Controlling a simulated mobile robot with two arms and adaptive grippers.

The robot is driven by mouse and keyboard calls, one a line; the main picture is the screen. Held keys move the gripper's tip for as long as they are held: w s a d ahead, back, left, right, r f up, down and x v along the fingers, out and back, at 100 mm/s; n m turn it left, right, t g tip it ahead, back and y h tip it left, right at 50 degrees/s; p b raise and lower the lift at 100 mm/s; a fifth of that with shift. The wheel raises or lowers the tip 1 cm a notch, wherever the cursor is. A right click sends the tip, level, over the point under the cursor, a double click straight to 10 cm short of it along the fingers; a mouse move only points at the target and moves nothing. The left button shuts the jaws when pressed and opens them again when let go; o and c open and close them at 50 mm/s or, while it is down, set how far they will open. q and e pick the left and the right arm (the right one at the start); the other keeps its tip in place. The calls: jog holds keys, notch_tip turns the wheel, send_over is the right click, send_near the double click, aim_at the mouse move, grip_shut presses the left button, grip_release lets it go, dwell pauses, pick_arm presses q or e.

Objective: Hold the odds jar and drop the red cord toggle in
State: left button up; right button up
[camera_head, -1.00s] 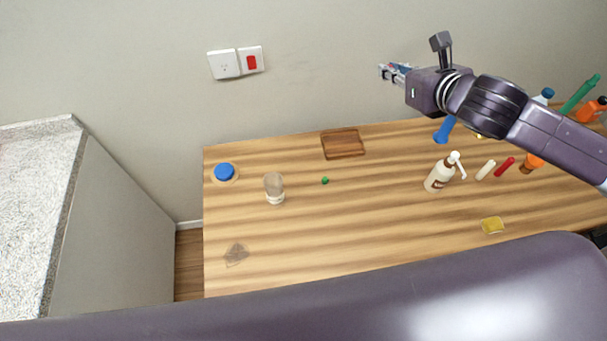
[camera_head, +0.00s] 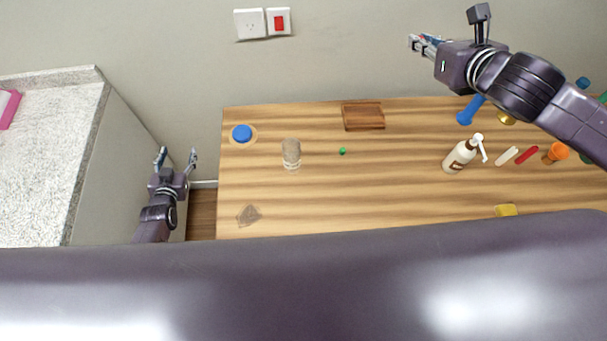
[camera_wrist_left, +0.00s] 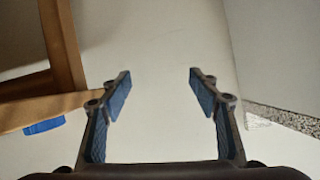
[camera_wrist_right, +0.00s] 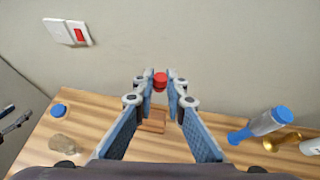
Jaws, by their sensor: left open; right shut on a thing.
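The red cord toggle (camera_wrist_right: 160,81) is between the fingertips of my right gripper (camera_wrist_right: 160,88), which is shut on it. In the head view my right gripper (camera_head: 424,44) is raised in front of the wall, above the back of the table. A clear glass jar (camera_head: 291,153), likely the odds jar, stands upright on the left part of the table. It also shows in the right wrist view (camera_wrist_right: 62,143). My left gripper (camera_head: 176,160) is open and empty, left of the table's left edge and apart from the jar.
The wooden table (camera_head: 330,205) holds a blue lid (camera_head: 242,133), a brown tray (camera_head: 363,116), a small green item (camera_head: 342,151), a pump bottle (camera_head: 461,155) and a translucent flat piece (camera_head: 249,215). A speckled counter (camera_head: 45,165) stands left. The table's middle is mostly clear.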

pick_arm(q)
jog(key=w+d+r+t, duration=0.1)
jog(key=w+r+t, duration=0.3)
jog(key=r, duration=0.6)
notch_tip(320, 180, up, 11)
jog(key=n+t+y, duration=0.2)
jog(key=n, duration=0.2)
send_over(289, 144)
jog(key=w+a, duration=0.4)
jog(key=a, duration=0.7)
jog(key=s+d+f+g, duration=0.4)
jog(key=s+d+g, duration=0.2)
jog(key=s+d, duration=0.9)
jog(key=x, duration=0.3)
jog(key=a+x, duration=0.1)
jog(key=x, duration=0.3)
jog(key=f+x, duration=0.1)
jog(key=x, duration=0.3)
jog(key=shift+s+a, duration=0.2)
jog(key=shift+s, duration=0.15)
